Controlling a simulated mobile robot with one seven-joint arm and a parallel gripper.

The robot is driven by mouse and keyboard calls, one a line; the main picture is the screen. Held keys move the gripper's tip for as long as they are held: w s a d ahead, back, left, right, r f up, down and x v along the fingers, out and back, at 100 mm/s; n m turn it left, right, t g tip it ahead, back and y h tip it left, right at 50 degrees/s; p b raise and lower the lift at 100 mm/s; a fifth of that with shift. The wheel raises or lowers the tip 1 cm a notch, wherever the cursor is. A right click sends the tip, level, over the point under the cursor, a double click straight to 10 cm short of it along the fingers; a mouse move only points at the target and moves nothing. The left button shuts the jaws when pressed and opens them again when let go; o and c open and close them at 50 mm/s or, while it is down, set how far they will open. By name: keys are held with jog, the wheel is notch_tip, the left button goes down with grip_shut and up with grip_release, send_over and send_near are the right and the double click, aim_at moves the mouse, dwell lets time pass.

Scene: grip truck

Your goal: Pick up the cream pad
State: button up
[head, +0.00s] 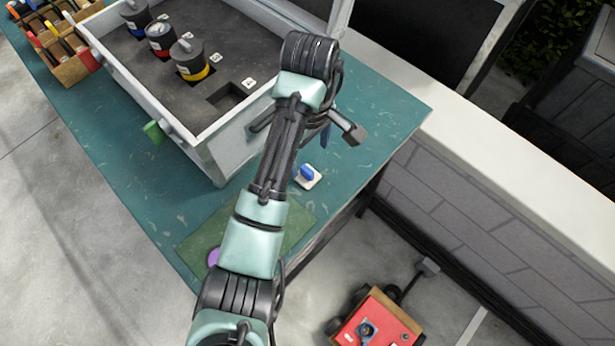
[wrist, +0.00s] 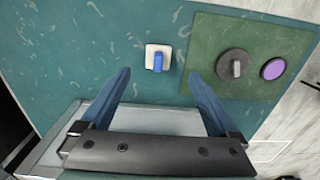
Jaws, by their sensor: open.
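The cream pad (head: 315,183) is a small square with a blue upright grip on top, lying flat on the teal bench top. In the wrist view the pad (wrist: 150,50) and its blue grip show just beyond and between my fingertips. My gripper (wrist: 159,75) is open and empty, with its two blue fingers spread apart on either side of the pad's line. In the head view my arm reaches over the bench and hides most of the gripper; a blue finger shows above the pad. The fingers do not touch the pad.
A green mat (wrist: 212,50) beside the pad bears a dark knobbed disc (wrist: 234,66) and a purple disc (wrist: 273,69). A white-walled tray (head: 217,147) holds banded canisters in dark foam. A wooden rack (head: 72,70) stands far left. Bare bench surrounds the pad.

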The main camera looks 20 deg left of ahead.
aim_at(307, 170)
notch_tip(307, 170, down, 4)
jog(key=b, duration=0.2)
jog(key=shift+r+b, duration=0.15)
jog(key=shift+b, duration=0.15)
jog(key=f, duration=0.4)
jog(key=shift+w+a+f, duration=0.2)
jog(key=shift+a+f, duration=0.15)
jog(key=shift+f, duration=0.05)
jog(key=shift+c, duration=0.2)
jog(key=c, duration=1.4)
jog(key=shift+r+p, duration=2.25)
jog(key=shift+r, duration=2.8)
